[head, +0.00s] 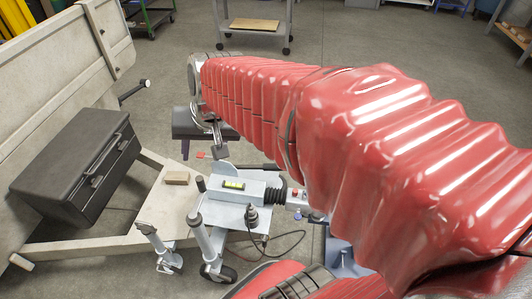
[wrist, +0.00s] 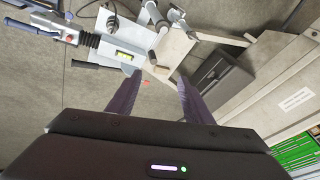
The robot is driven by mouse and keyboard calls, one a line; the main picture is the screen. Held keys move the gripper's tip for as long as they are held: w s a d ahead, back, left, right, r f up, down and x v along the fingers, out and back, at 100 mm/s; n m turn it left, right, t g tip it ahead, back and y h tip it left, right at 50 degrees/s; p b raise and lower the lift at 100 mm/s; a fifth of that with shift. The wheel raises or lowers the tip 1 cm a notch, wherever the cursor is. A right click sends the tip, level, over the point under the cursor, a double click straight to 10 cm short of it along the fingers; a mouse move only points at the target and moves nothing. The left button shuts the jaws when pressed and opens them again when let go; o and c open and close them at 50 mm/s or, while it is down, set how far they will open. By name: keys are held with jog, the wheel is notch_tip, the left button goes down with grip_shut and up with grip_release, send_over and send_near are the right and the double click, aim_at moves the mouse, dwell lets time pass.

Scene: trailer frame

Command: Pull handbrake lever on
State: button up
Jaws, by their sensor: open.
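The handbrake lever (head: 258,167) seems to be the dark bar beside the drawbar's light metal plate (head: 262,213). It lies low, roughly along the drawbar. In the wrist view the lever (wrist: 88,65) is left of my fingers, with a gap. My gripper (head: 201,150) points down beyond the plate, left of the lever. In the wrist view my gripper (wrist: 148,86) has its two dark purple fingers wide apart, with only floor and a small red piece between them. My red-sleeved arm covers part of the right side in the head view.
A black toolbox (head: 75,165) sits by the trailer's side wall (head: 55,75). A wooden block (head: 177,178) lies on the frame. Jockey wheel posts (head: 205,243), a black bellows (head: 281,194) and a cable (head: 280,250) are near the plate.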

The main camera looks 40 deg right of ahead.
jog(key=w+d+f+m, duration=0.6)
jog(key=w+d, duration=0.2)
jog(key=d, duration=0.2)
jog(key=m, duration=1.5)
send_over(278, 165)
jog(key=s+d, duration=0.2)
jog(key=s, duration=0.4)
notch_tip(278, 165, down, 28)
jog(key=r, duration=0.1)
jog(key=shift+w+a+f+y, duration=0.15)
jog(key=shift+f+y, duration=0.1)
jog(key=shift+y, duration=0.15)
jog(key=x, duration=1.3)
jog(key=shift+w+f, duration=0.2)
jog(key=shift+f, duration=0.1)
jog(key=shift+c, duration=0.5)
